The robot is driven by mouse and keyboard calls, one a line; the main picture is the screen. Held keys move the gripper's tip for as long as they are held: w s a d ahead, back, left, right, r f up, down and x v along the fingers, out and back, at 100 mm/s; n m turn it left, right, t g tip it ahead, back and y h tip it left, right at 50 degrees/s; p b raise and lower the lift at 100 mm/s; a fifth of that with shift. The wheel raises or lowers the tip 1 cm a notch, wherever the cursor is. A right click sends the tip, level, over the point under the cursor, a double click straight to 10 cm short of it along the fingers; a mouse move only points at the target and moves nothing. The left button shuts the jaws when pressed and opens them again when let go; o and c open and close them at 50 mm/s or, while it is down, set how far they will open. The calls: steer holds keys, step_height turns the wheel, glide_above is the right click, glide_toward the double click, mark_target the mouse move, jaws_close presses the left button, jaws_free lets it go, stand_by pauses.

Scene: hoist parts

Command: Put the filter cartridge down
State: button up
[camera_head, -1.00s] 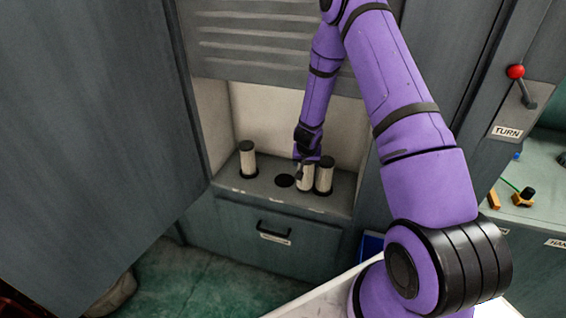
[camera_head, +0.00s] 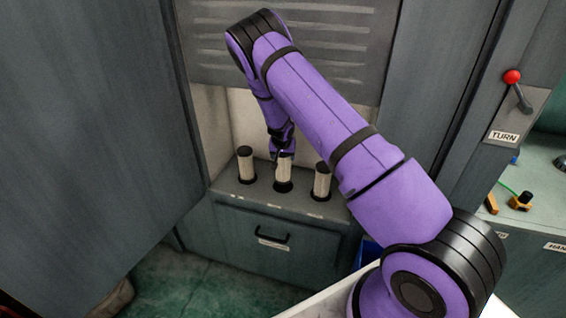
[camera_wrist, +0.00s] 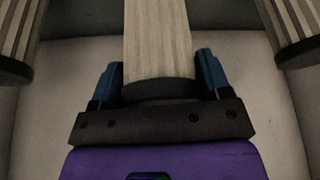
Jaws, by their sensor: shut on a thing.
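My gripper (camera_head: 283,154) is shut on a pale, ribbed filter cartridge (camera_head: 284,170) near its dark top end. In the wrist view the cartridge (camera_wrist: 158,42) runs between the two blue fingers of my gripper (camera_wrist: 160,80). The cartridge is about upright, with its lower end at the middle hole (camera_head: 282,187) of the grey ledge (camera_head: 225,188). I cannot tell how deep in the hole it sits. Similar cartridges stand upright on either side, one at the left (camera_head: 246,166) and one at the right (camera_head: 321,182).
The ledge lies inside a grey cabinet, with a drawer with a black handle (camera_head: 273,236) below it. A large grey door (camera_head: 90,120) stands at the left. A red-knobbed lever (camera_head: 513,77) is on the right panel, above a bench with small parts.

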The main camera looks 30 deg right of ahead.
steer(key=shift+f, duration=1.9)
steer(key=o, duration=1.4)
steer(key=v, duration=1.2)
